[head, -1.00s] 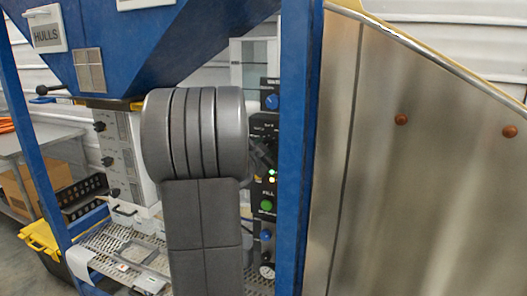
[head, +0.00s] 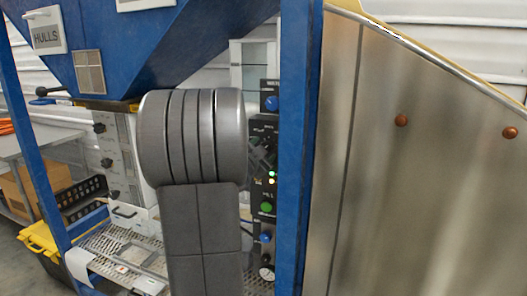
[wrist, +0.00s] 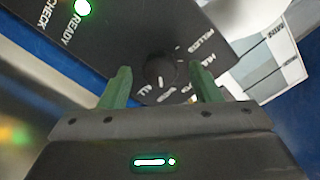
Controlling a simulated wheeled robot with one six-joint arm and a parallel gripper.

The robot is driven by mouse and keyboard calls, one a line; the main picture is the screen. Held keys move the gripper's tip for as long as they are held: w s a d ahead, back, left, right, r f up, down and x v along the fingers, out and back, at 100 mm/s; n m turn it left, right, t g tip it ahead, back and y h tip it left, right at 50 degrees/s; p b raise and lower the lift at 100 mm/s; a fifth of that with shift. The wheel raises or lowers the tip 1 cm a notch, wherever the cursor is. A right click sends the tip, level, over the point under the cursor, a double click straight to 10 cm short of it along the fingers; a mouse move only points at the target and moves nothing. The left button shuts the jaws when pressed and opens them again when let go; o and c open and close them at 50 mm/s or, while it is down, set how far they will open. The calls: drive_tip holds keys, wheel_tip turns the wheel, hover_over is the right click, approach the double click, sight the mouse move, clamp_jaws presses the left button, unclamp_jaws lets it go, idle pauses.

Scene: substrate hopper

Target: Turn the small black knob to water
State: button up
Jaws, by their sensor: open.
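The small black knob (wrist: 160,72) shows in the wrist view on a dark panel (wrist: 120,30). Printed labels ring it, and one reads like "ALL"; the others are hard to read at this angle. A pale pointer mark sits on the knob's lower edge. My gripper (wrist: 162,85) has its two green fingers apart, one on each side of the knob, with gaps visible between fingers and knob. I cannot tell how near the tips are to the panel. In the head view my arm hides the knob, and the panel (head: 262,128) shows only in part.
A blue post (head: 296,150) stands just right of the panel, with a steel sheet wall (head: 425,180) beyond it. A green button (head: 266,207) and blue knobs (head: 271,103) sit on the panel column. A blue hopper (head: 150,45) hangs above.

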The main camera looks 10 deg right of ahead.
drive_tip(key=b+v, duration=0.1)
drive_tip(key=v, duration=1.2)
drive_tip(key=p+x, duration=0.1)
drive_tip(key=x, duration=1.2)
drive_tip(key=shift+w+d, duration=0.2)
drive_tip(key=shift+w, duration=0.1)
drive_tip(key=shift+s, duration=0.1)
